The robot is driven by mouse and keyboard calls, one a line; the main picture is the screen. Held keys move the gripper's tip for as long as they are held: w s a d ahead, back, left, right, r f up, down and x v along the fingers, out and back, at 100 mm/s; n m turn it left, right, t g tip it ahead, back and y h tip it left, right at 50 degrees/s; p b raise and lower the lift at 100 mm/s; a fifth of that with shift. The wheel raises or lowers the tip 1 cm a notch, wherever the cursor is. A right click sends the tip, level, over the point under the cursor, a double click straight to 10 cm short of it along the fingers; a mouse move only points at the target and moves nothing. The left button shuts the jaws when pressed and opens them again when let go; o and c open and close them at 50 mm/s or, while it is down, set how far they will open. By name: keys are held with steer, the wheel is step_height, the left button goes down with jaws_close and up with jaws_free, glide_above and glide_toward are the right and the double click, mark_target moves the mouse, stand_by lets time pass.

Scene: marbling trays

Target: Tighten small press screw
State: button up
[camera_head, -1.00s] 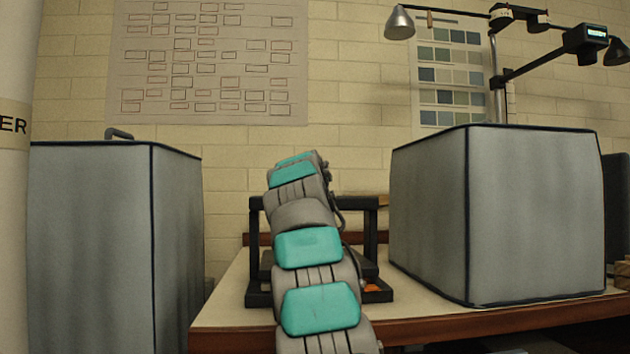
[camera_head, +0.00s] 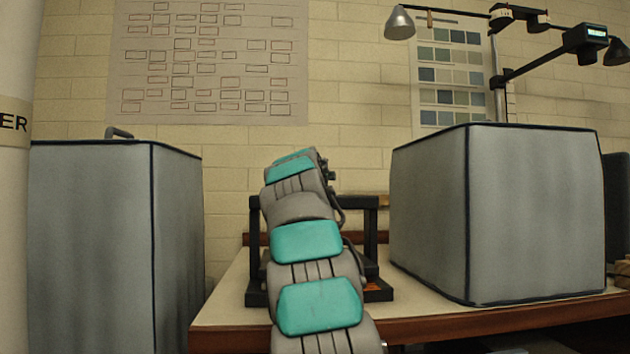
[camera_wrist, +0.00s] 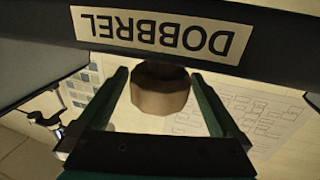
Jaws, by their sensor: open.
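The press is a black frame (camera_head: 370,225) on the table in the head view, mostly behind my arm. In the wrist view its dark beam (camera_wrist: 270,65) carries an upside-down "DOBBREL" label. A round brown screw knob (camera_wrist: 160,95) sticks out from the beam. My gripper (camera_wrist: 158,74) is open, with one dark green finger on each side of the knob. The fingertips reach close to the beam. I cannot tell whether either finger touches the knob. The head view does not show the fingers clearly.
A large grey covered box (camera_head: 530,220) stands on the table (camera_head: 420,306) to the right of the press. Another grey box (camera_head: 90,240) stands at the left. A lamp stand (camera_head: 495,75) rises behind the right box. Some orange shows at the press base.

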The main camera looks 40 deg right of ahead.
steer(key=v, duration=0.3)
steer(key=shift+s+a, duration=0.25)
steer(key=shift+v, duration=1.2)
steer(key=shift+f, duration=0.15)
